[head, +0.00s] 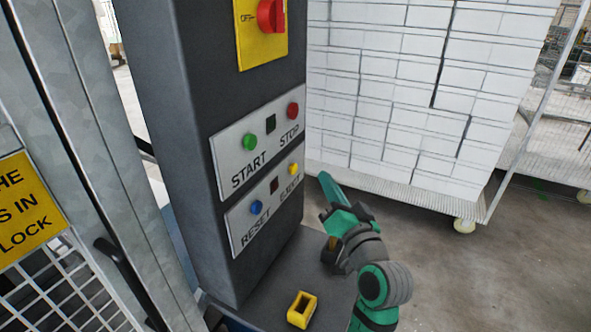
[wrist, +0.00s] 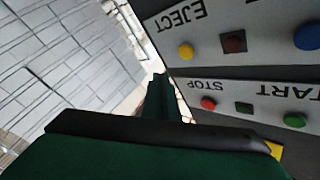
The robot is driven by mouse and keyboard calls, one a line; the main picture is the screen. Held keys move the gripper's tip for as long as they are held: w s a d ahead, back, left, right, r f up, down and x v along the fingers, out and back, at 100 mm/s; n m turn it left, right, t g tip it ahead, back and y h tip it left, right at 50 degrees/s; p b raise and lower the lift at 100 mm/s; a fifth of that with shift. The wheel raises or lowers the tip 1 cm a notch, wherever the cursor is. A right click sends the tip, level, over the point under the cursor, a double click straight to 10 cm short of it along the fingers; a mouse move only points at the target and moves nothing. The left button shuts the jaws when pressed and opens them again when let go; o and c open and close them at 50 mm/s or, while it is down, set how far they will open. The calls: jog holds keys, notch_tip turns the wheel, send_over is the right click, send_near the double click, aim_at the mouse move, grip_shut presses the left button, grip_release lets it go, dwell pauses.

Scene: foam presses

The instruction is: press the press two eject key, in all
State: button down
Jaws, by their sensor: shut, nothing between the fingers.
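The eject key is a round yellow button (head: 293,168) at the right end of the lower white label plate on a dark control column. It also shows in the wrist view (wrist: 186,50), beside the word EJECT. No press number can be read. My gripper (head: 323,178) is shut and empty, to the right of the column and slightly lower than the yellow button in the head view. In the wrist view its green fingers (wrist: 160,82) point past the panel's edge, apart from the button. The button is fully visible in both views.
The lower plate also has a blue RESET button (head: 256,207) and a dark red square (head: 273,185). Above are green START (head: 249,142) and red STOP (head: 293,110) buttons. A red rotary switch (head: 270,15) is higher. A slotted yellow block (head: 301,310) sits below; stacked white blocks (head: 400,100) stand behind.

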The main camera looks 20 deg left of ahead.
jog(key=shift+w+a, duration=0.1)
jog(key=shift+a, duration=2.15)
jog(key=shift+a, duration=0.15)
jog(key=shift+a, duration=0.25)
jog(key=shift+a, duration=0.45)
dwell(1.2)
jog(key=shift+d, duration=3.35)
